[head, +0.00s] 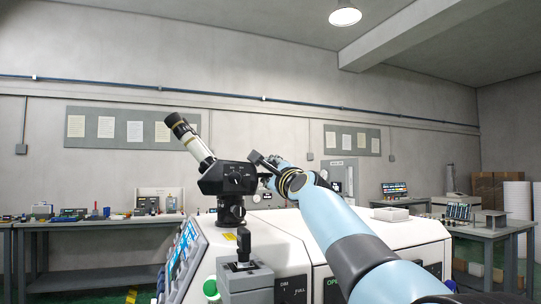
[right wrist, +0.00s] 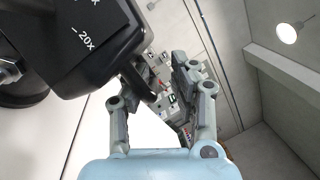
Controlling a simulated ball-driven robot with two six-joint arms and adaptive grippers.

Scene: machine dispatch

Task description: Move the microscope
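The microscope (head: 238,180) has a black head and a pale eyepiece tube tilted up to the left. It stands upright at the white machine (head: 285,236); I cannot clearly see what its lower end rests on. In the right wrist view its black head (right wrist: 90,42), marked 20X, fills the upper left. My right gripper (head: 262,165) is at the right side of the microscope head. In the right wrist view the fingers of my right gripper (right wrist: 164,84) are apart, with the left finger close beside the head; contact is unclear. My left gripper is not in view.
A grey box with a black handle (head: 244,247) stands in front of the microscope. A tilted blue screen (head: 184,252) is at the machine's left. A cluttered bench (head: 100,224) stands at the left, and a grey table (head: 492,232) at the right. A pale tray (head: 390,214) sits on the machine.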

